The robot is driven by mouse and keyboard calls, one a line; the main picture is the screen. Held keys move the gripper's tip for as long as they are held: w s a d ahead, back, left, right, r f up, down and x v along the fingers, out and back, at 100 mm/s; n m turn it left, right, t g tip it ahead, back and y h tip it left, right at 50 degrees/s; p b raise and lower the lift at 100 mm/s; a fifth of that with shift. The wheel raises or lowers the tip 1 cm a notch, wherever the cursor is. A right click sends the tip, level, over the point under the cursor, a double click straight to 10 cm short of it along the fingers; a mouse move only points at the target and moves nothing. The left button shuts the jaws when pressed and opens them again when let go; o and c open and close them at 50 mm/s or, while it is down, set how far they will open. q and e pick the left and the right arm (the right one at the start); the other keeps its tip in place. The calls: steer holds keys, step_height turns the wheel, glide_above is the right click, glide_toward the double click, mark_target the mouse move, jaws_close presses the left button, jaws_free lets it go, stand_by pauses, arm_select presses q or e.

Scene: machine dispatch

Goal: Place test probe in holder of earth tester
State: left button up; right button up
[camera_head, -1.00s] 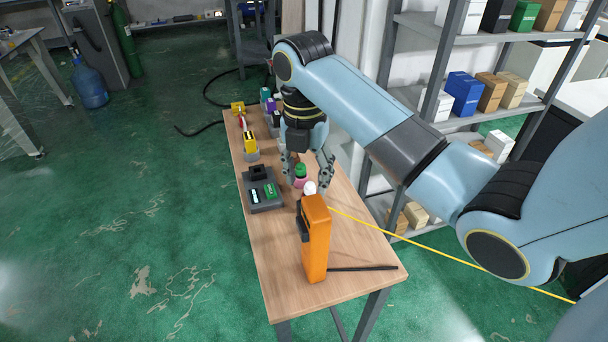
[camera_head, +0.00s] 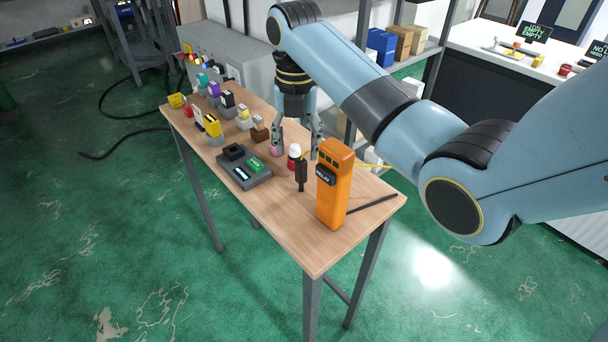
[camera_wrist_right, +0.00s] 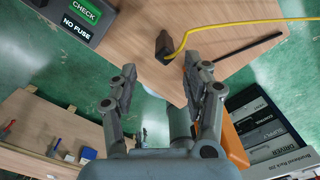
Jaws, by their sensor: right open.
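The orange earth tester (camera_head: 338,198) stands upright near the front end of the wooden table. A black holder (camera_head: 325,175) is on its face. A slim black piece (camera_head: 301,172), seemingly the test probe, is upright just left of the tester, with a bit of yellow cable at its top. In the right wrist view a black probe end (camera_wrist_right: 164,45) with a yellow cable (camera_wrist_right: 205,30) lies beyond the fingertips. My right gripper (camera_head: 297,147) is open above the table behind the tester; its fingers (camera_wrist_right: 160,72) are apart and empty. My left gripper is not in view.
A grey fuse checker (camera_head: 243,166) sits left of the tester. Several small coloured items line the table's far part. A red-and-white bottle (camera_head: 294,157) is near my right fingers. A black rod (camera_head: 371,204) lies right of the tester. The table's front left corner is clear.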

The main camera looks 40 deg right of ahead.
mark_target(298, 161)
step_height(298, 161, down, 3)
steer(key=shift+s+r, duration=0.1)
steer(key=shift+f, duration=0.65)
steer(key=f, duration=0.3)
steer(key=shift+d+f, duration=0.4)
steer(key=shift+f, duration=0.45)
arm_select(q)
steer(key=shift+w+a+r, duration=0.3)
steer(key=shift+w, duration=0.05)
arm_select(e)
steer(key=c, duration=0.5)
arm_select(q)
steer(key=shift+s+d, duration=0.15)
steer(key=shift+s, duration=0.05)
arm_select(e)
jaws_close()
